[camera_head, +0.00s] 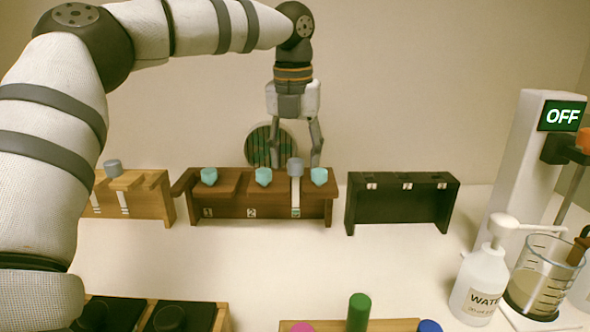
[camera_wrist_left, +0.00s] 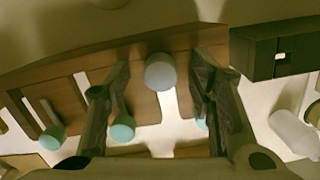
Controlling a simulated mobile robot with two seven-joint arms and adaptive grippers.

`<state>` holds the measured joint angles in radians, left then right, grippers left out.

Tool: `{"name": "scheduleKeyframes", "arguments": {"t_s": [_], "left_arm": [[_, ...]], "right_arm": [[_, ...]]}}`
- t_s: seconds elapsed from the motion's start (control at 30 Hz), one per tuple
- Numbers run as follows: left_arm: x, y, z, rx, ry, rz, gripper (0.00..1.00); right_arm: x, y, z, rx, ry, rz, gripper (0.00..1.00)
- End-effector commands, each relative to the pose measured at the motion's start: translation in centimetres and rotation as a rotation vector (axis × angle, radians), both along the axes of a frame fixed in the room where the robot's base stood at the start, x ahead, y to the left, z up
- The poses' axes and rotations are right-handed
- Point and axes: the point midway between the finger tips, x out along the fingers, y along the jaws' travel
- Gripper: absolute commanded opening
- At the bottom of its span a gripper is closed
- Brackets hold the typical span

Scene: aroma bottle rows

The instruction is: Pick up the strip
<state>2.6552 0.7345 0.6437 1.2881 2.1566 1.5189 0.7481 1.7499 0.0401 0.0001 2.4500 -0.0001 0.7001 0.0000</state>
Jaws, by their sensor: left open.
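A white strip (camera_head: 295,193) hangs at the third slot of the dark brown wooden rack (camera_head: 234,210), under a grey round knob (camera_head: 295,167). My left gripper (camera_head: 295,160) points down at this rack, its open fingers on either side of the knob. In the left wrist view, the grey knob (camera_wrist_left: 160,72) sits between the fingers (camera_wrist_left: 163,64), with the white strip (camera_wrist_left: 169,103) below it. No contact is visible. Other white strips (camera_head: 123,203) hang in the light wood rack (camera_head: 155,198) at the left, one grey knob (camera_head: 113,168) above them. My right gripper is out of view.
Teal knobs (camera_head: 209,176) stand close by on the brown rack, including one (camera_head: 319,176) beside the right finger. A black rack (camera_head: 403,208) stands right. A water bottle (camera_head: 482,283), beaker (camera_head: 540,275) and device reading OFF (camera_head: 520,150) are far right. The middle tabletop is clear.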

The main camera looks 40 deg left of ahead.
Motion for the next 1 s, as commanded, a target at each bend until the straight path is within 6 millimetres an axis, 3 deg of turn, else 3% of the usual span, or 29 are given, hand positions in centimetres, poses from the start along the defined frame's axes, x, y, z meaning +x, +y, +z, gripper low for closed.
{"name": "scheduleKeyframes", "arguments": {"t_s": [0.07,0.1,0.27,0.67,0.77,1.0], "left_arm": [[0.0,0.0,0.0,0.0,0.0,0.0,0.49],[0.0,0.0,0.0,0.0,0.0,0.0,0.45],[0.0,0.0,0.0,0.0,0.0,0.0,0.09],[-0.1,-0.1,0.4,0.001,-0.001,-0.001,0.08],[-0.2,-0.3,1.5,0.001,-0.002,0.0,0.08],[0.0,-0.3,6.2,0.002,0.001,0.002,0.08]], "right_arm": [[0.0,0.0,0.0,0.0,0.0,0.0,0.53],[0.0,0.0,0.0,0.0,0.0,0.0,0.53],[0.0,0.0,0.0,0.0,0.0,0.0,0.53],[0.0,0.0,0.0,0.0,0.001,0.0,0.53],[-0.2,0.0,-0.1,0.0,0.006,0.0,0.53],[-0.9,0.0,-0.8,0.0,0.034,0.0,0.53]]}}
